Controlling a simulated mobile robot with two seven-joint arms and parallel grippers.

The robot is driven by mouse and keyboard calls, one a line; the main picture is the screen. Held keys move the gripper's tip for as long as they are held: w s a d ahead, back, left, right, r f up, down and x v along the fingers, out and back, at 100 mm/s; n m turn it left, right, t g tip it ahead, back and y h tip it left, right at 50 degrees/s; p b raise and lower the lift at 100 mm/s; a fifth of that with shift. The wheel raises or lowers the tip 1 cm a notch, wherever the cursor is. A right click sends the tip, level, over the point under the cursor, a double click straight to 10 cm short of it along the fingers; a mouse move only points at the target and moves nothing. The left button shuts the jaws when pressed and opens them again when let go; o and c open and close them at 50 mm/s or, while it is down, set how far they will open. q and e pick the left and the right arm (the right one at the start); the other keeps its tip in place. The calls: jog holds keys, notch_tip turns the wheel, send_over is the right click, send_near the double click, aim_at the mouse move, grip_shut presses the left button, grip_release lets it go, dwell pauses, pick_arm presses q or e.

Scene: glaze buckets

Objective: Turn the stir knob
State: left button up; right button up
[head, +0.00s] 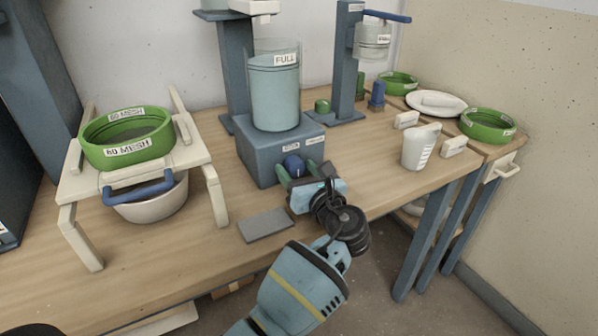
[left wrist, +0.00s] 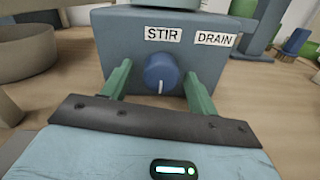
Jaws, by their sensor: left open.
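The stir knob (head: 293,163) is a round blue knob on the front of a blue-grey base box (head: 258,150). In the left wrist view the knob (left wrist: 161,72) sits under the STIR label (left wrist: 163,34), and its white mark points down. My left gripper (head: 298,171) is in front of the box, open, with its green fingers on either side of the knob. In the left wrist view a gap shows between the knob and each finger of the gripper (left wrist: 160,85). I cannot tell how deep the fingertips reach. My right gripper is not in view.
A glaze cylinder labelled FULL (head: 275,95) stands on the box. A grey plate (head: 266,225) lies on the table in front. A stand with a green 60 MESH sieve (head: 128,137) is at left. A white jug (head: 420,147) and green sieves (head: 487,124) are at right.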

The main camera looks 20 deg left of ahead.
pick_arm(q)
jog(key=c, duration=0.9)
jog(key=shift+c, duration=0.4)
jog(key=shift+n, duration=0.3)
jog(key=shift+p, duration=0.35)
jog(key=shift+n+p, duration=0.45)
jog(key=shift+n, duration=2.65)
